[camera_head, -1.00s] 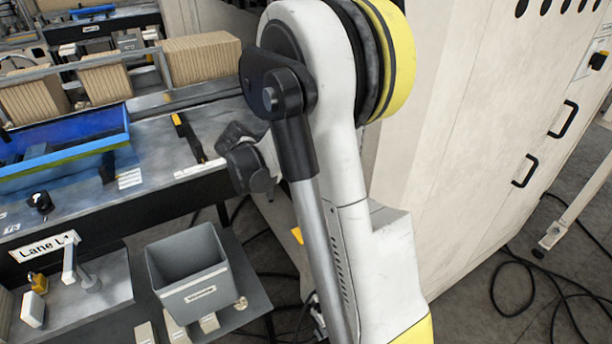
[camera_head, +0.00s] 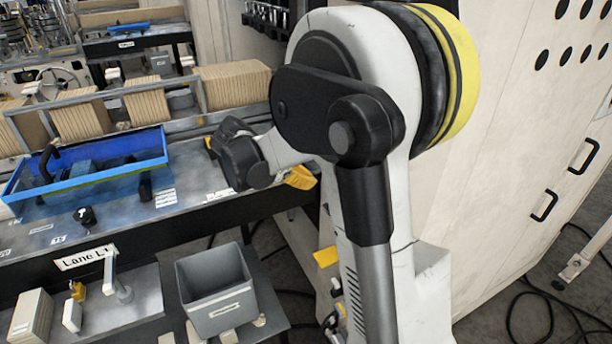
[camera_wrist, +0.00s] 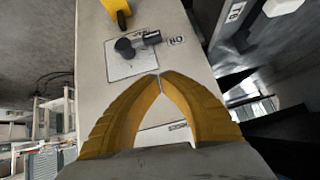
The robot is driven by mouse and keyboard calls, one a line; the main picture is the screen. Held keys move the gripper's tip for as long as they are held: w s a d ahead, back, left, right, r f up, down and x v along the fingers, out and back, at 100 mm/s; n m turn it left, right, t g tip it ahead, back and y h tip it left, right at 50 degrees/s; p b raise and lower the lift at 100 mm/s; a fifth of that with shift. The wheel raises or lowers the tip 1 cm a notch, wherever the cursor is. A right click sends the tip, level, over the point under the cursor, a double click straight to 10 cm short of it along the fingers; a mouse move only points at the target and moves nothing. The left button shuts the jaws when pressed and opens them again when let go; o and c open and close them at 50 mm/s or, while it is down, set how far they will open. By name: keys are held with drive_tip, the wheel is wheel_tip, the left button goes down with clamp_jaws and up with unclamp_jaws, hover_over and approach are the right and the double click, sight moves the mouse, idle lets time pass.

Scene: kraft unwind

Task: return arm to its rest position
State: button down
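My arm (camera_head: 365,75) is folded in front of the head camera, its large white and black joint filling the middle of the picture. My gripper (camera_wrist: 160,78) shows in the wrist view with its two yellow fingers bent inward and their tips together. Nothing shows between them. In the head view a yellow piece (camera_head: 300,178) beside the wrist looks like part of the gripper; the rest is hidden behind my arm. Beyond the fingertips in the wrist view is a pale surface with a dark knob-like part (camera_wrist: 126,47) on a light plate.
A bench labelled Lane L1 (camera_head: 85,258) stands at left, with a blue tray (camera_head: 120,175) and rows of brown kraft packs (camera_head: 235,85). A grey bin (camera_head: 215,290) stands below it. A large cream cabinet (camera_head: 520,150) is at right. Cables (camera_head: 540,310) lie on the floor.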

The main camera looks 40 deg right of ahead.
drive_tip(key=shift+a+r, duration=0.1)
drive_tip(key=shift+a, duration=0.05)
drive_tip(key=s+a+n+t+y+b, duration=0.1)
drive_tip(key=s+a+n+t+y, duration=0.1)
drive_tip(key=a+n, duration=0.5)
drive_tip(key=s+a+f+n+t+y+b, duration=0.1)
drive_tip(key=s+a+n+t+y+b, duration=0.1)
drive_tip(key=s+a+n, duration=0.5)
drive_tip(key=s+a+f+n+t+y+b, duration=0.1)
drive_tip(key=s+a+n+t+y+b, duration=0.1)
drive_tip(key=s+a+n+t+y, duration=0.2)
drive_tip(key=s+a+n+y, duration=0.1)
drive_tip(key=a+n, duration=0.2)
drive_tip(key=a, duration=0.3)
drive_tip(key=shift+s+a+f, duration=0.2)
drive_tip(key=shift+a, duration=0.05)
idle(0.8)
